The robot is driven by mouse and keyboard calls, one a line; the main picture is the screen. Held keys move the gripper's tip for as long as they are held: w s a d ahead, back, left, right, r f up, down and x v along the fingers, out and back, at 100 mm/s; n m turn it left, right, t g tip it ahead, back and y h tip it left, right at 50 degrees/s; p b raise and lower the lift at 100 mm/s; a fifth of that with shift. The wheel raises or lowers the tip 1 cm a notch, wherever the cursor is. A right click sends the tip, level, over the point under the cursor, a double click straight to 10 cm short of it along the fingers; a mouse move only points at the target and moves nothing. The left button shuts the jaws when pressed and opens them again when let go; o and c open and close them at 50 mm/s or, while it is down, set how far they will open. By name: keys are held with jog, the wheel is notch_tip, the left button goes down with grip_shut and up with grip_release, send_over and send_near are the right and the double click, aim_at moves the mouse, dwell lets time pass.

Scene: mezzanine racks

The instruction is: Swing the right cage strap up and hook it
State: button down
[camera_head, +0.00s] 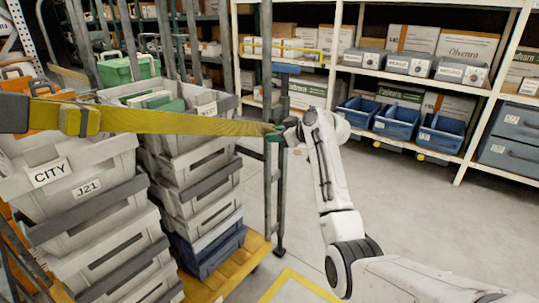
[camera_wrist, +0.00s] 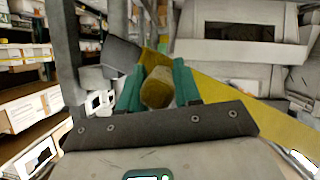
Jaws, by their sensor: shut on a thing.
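The yellow strap (camera_head: 165,121) runs nearly level in the head view, from a dark grey end with a yellow buckle (camera_head: 80,120) at the left to my gripper at the right. It passes in front of the stacked grey totes. My gripper (camera_head: 274,133) is shut on the strap's right end, close to the cage's upright post (camera_head: 267,60). In the wrist view my green fingers (camera_wrist: 158,92) close around a tan, rounded end piece, with the yellow strap (camera_wrist: 235,108) trailing off to the right. I cannot make out the hook.
Grey totes (camera_head: 75,165) marked CITY and J21 stand stacked on a yellow-edged cage base (camera_head: 240,262). A rack with blue bins (camera_head: 400,122) and boxes stands behind.

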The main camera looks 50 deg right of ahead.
aim_at(269, 126)
jog(key=shift+d+r, duration=0.3)
jog(key=shift+r, duration=0.6)
jog(key=shift+d+r, duration=0.3)
jog(key=shift+r, duration=0.6)
jog(key=c, duration=0.9)
grip_release()
jog(key=shift+d, duration=0.15)
jog(key=shift+o, duration=0.2)
jog(key=shift+f, duration=0.2)
jog(key=shift+f, duration=0.15)
jog(key=shift+s, duration=0.1)
jog(key=p+v, duration=0.2)
jog(key=v, duration=0.8)
jog(key=shift+s, duration=0.3)
